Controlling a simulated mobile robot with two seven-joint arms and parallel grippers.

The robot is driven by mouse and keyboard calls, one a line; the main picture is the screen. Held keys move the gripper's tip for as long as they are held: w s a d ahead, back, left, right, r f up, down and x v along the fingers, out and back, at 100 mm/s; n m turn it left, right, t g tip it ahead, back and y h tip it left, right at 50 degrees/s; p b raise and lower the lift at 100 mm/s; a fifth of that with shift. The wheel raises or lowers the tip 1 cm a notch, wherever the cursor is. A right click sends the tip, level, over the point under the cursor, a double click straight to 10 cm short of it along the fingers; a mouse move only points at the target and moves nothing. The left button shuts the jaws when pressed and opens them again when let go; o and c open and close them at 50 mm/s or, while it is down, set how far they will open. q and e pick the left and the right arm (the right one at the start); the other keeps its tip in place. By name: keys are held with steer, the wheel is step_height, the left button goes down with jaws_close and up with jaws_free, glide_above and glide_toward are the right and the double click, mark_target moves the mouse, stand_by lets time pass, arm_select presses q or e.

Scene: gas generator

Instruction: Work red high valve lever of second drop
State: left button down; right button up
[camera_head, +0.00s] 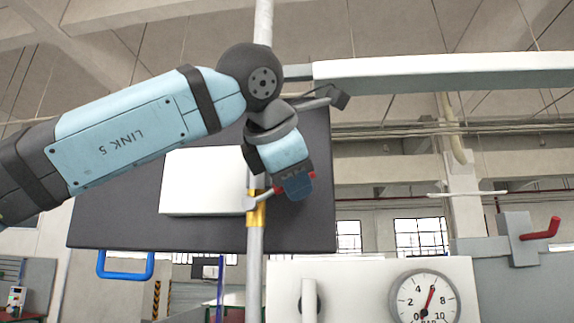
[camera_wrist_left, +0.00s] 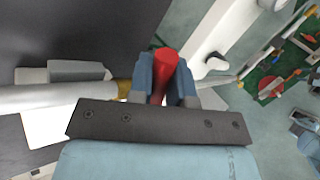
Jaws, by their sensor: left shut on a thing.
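A vertical grey pipe (camera_head: 256,265) carries a valve with a brass-coloured collar (camera_head: 257,212). The valve's red lever (camera_wrist_left: 163,66) has a short grey stem (camera_head: 264,200) that reaches out to the right of the pipe. My left gripper (camera_head: 297,188) comes down from above and is shut on the red lever. In the left wrist view the lever sits between the two blue fingers. In the head view the gripper hides most of it, and only bits of red show at its sides. My right gripper is in neither view.
A dark panel (camera_head: 110,220) with a white box (camera_head: 195,185) stands behind the pipe. A pressure gauge (camera_head: 424,298) is on a white panel at lower right. Another red lever (camera_head: 541,230) is at far right. A blue handle (camera_head: 126,274) hangs at lower left.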

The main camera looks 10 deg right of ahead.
arm_select(q)
steer(key=shift+s+d+f+m+t+y, duration=0.1)
steer(key=shift+d+f+m+t+y, duration=0.1)
steer(key=shift+f+m+y, duration=0.55)
steer(key=shift+d+f+m+t+y, duration=0.1)
steer(key=shift+f+m+t+y, duration=0.1)
steer(key=shift+f+m+y, duration=0.5)
steer(key=shift+f, duration=0.15)
steer(key=c, duration=1.1)
jaws_free()
steer(key=shift+s, duration=0.1)
steer(key=shift+b+v, duration=1.65)
steer(key=shift+v, duration=5.25)
steer(key=shift+d+f, duration=0.1)
steer(key=shift+d, duration=0.05)
